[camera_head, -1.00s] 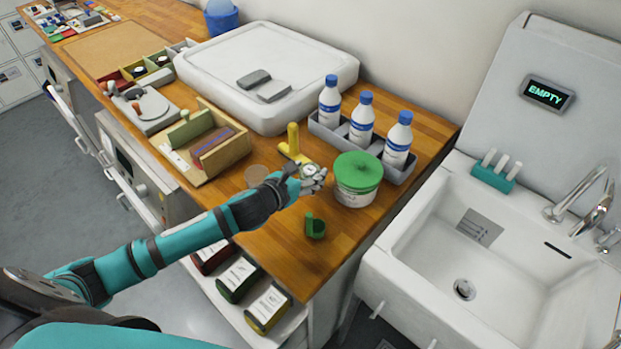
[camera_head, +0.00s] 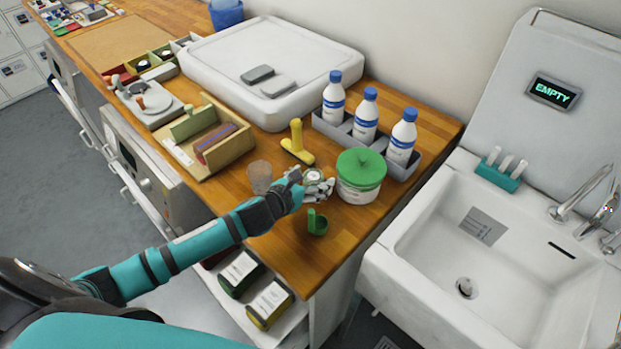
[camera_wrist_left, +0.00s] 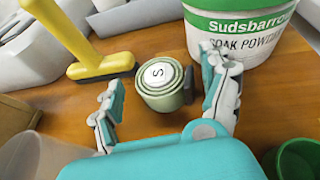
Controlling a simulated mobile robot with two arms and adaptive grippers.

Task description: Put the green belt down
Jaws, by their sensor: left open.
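The green belt (camera_wrist_left: 165,86) is a pale green coil with a white disc marked "S" on top. In the left wrist view it appears to rest on the wooden counter, between the two fingers of my left gripper (camera_wrist_left: 166,92). The fingers are spread, with a gap visible on each side of the coil. In the head view my left gripper (camera_head: 317,188) is low over the counter and the belt (camera_head: 312,174) shows just behind its fingers, partly hidden. My right gripper is in neither view.
A green-lidded tub (camera_head: 360,176) stands close to the right of my left gripper. A yellow scraper (camera_head: 297,145) is behind it, a clear cup (camera_head: 259,177) to its left and a green scoop (camera_head: 317,223) in front. A sink (camera_head: 480,245) lies beyond the counter's right edge.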

